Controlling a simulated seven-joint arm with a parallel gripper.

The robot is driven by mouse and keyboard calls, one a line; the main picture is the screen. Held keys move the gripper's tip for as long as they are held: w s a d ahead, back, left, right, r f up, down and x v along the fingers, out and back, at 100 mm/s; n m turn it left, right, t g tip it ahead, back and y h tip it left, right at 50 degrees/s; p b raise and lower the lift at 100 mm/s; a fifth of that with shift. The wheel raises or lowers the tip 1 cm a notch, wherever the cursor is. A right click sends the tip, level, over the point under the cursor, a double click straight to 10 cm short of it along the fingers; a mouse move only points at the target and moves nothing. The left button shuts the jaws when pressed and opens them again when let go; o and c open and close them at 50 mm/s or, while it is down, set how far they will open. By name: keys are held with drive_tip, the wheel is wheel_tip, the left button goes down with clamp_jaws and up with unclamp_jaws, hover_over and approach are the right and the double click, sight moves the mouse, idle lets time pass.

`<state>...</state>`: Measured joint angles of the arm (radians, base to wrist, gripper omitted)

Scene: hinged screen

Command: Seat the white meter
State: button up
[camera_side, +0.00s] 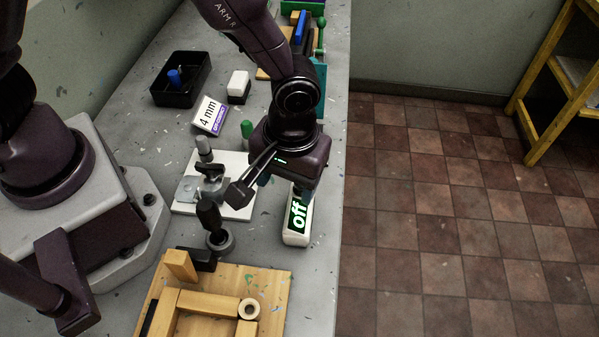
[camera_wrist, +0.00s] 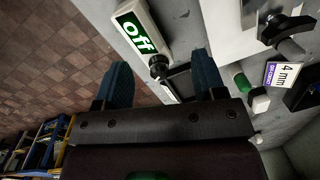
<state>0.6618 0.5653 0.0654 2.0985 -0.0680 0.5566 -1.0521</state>
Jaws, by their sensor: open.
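The white meter (camera_side: 290,239) lies on the grey bench near its right edge. It is a long white body with a green panel reading "off". In the wrist view the meter (camera_wrist: 158,17) runs down from the top between my fingers, with a dark round knob below its panel. My gripper (camera_side: 288,190) is over the far end of the meter, fingers pointing down. In the wrist view my gripper (camera_wrist: 161,84) is open, with one blue finger on each side of the meter. I cannot tell whether either finger touches it. My gripper hides the meter's far end in the side view.
A white plate (camera_side: 238,212) with a grey clamp stands left of my gripper. A wooden frame (camera_side: 270,280) lies at the front. A "4 mm" card (camera_side: 208,115), a black tray (camera_side: 195,95) and a white-and-black block (camera_side: 239,84) are farther back. The bench drops off at right.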

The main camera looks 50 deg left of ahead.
sight(300, 191)
drive_tip(key=shift+w+d+r+n, duration=0.1)
drive_tip(key=shift+w+d+n, duration=0.2)
drive_tip(key=shift+w+n, duration=0.4)
drive_tip(key=shift+w+d+n+t, duration=0.15)
drive_tip(key=shift+n+t, duration=0.15)
drive_tip(key=shift+n, duration=0.5)
drive_tip(key=shift+f, duration=3.9)
drive_tip(key=c, duration=0.8)
drive_tip(key=shift+o, duration=0.2)
drive_tip(key=shift+r, duration=2.05)
